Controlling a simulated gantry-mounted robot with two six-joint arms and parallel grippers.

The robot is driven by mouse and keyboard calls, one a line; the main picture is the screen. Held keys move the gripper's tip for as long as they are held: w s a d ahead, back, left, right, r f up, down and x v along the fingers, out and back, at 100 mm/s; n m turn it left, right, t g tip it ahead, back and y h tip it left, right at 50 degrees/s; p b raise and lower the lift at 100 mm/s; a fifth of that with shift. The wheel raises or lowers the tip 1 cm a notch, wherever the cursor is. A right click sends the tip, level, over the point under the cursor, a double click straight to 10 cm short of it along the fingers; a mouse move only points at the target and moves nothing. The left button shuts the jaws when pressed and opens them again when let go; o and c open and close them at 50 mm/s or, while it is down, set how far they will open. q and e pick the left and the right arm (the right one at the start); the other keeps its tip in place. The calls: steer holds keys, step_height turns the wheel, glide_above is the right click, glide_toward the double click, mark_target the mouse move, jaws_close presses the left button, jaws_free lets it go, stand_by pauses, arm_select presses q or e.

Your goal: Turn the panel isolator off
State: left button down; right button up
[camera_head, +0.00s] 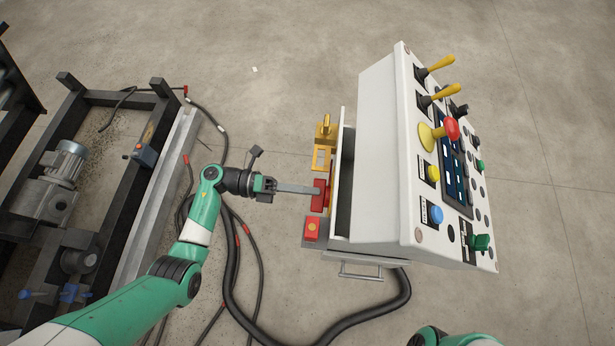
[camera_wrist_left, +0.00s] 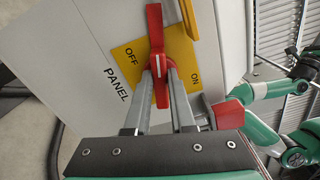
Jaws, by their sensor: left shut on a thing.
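The red isolator handle (camera_wrist_left: 157,40) sits on a yellow plate (camera_wrist_left: 125,56) marked OFF at the left and ON at the lower right in the left wrist view. The word PANEL is printed beside it on the pale box side. The handle stands nearly upright in that picture, between the two words. My left gripper (camera_wrist_left: 163,76) is shut on the handle's lower part, one finger on each side. In the head view the left gripper (camera_head: 316,190) reaches from the left to the red handle (camera_head: 320,198) on the cabinet's side. My right gripper is not seen.
The white control cabinet (camera_head: 380,150) carries yellow levers, a red mushroom button (camera_head: 452,128) and coloured knobs on its sloping face. A red block (camera_head: 312,229) sits just below the handle. Black cables (camera_head: 232,270) lie on the floor. A dark machine frame (camera_head: 120,190) stands left.

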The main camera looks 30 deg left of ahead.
arm_select(q)
steer(key=shift+f+n+p, duration=0.1)
steer(key=shift+n+p, duration=0.55)
steer(key=shift+n, duration=0.85)
steer(key=c, duration=0.8)
jaws_free()
steer(key=shift+o, duration=0.2)
steer(key=shift+a, duration=0.1)
steer(key=v, duration=1.1)
steer(key=shift+s+a, duration=0.15)
steer(key=shift+a, duration=0.05)
